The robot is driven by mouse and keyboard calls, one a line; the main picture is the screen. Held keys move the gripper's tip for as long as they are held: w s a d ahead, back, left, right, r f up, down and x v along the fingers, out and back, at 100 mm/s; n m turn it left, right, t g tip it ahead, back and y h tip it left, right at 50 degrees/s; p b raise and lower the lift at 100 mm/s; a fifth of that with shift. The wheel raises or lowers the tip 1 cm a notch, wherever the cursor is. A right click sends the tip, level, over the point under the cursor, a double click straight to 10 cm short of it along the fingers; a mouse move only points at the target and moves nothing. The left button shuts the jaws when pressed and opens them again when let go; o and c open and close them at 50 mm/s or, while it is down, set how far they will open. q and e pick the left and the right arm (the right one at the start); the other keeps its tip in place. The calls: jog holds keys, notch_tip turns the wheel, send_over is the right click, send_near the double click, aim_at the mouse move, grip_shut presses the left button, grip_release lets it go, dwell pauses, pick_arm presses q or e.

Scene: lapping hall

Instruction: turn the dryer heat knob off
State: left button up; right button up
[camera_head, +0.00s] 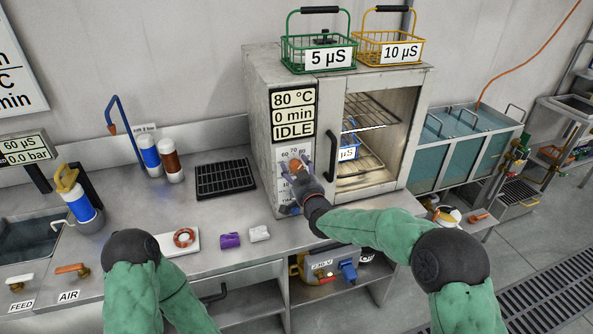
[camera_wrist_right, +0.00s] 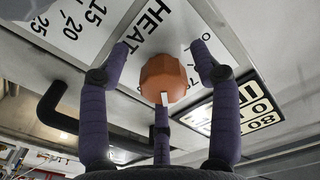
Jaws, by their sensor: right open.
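The grey dryer (camera_head: 388,82) stands on the bench; its display (camera_head: 294,115) reads 80 °C, 0 min, IDLE. Below the display, the orange heat knob (camera_head: 296,165) sits on a white dial plate, partly covered by my right gripper (camera_head: 304,175). In the right wrist view, the faceted knob (camera_wrist_right: 163,76) sits beside the word HEAT, its white pointer mark towards the picture's bottom. My right gripper (camera_wrist_right: 160,60) is open, its three purple fingers spread around the knob; I cannot tell whether they touch it. My left gripper is out of view.
A black handle (camera_head: 332,151) is right of the dial, beside the dryer's chamber with wire racks. A green basket (camera_head: 319,52) and a yellow basket (camera_head: 389,46) stand on top. A black grid (camera_head: 225,177) and small items lie on the bench at left.

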jog(key=shift+f, duration=0.1)
jog(key=c, duration=1.1)
